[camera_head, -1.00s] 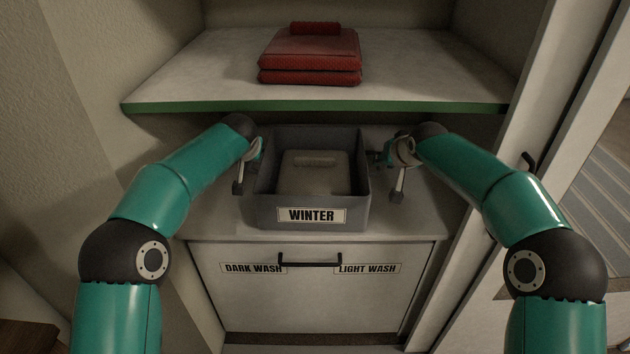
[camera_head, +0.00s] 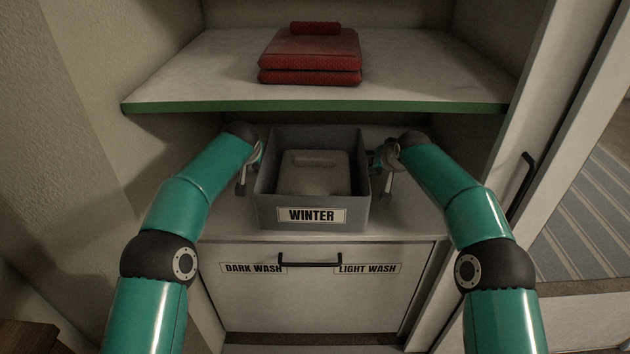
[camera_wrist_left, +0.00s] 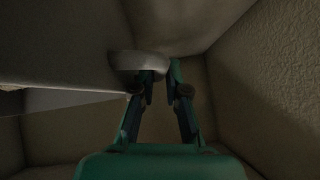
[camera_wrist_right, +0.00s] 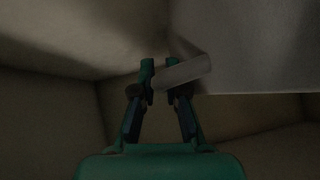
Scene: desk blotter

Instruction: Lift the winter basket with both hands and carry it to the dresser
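The grey basket labelled WINTER (camera_head: 362,212) stands level on the lower shelf, with a folded grey-beige item (camera_head: 313,178) inside. My left gripper (camera_head: 250,168) is at its left side and my right gripper (camera_head: 385,172) at its right side. In the left wrist view, the fingers (camera_wrist_left: 161,78) are close together at a pale handle (camera_wrist_left: 138,61) on the basket's side. In the right wrist view, the fingers (camera_wrist_right: 165,80) close around a similar handle (camera_wrist_right: 186,71). The exact contact is dark and partly hidden. I cannot make out a dresser.
An upper shelf with a green front edge (camera_head: 310,107) hangs over the basket's rear and holds a folded red item (camera_head: 310,58). Below is a white front (camera_head: 310,300) marked DARK WASH and LIGHT WASH, with a black handle (camera_head: 310,259). Walls flank the niche closely.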

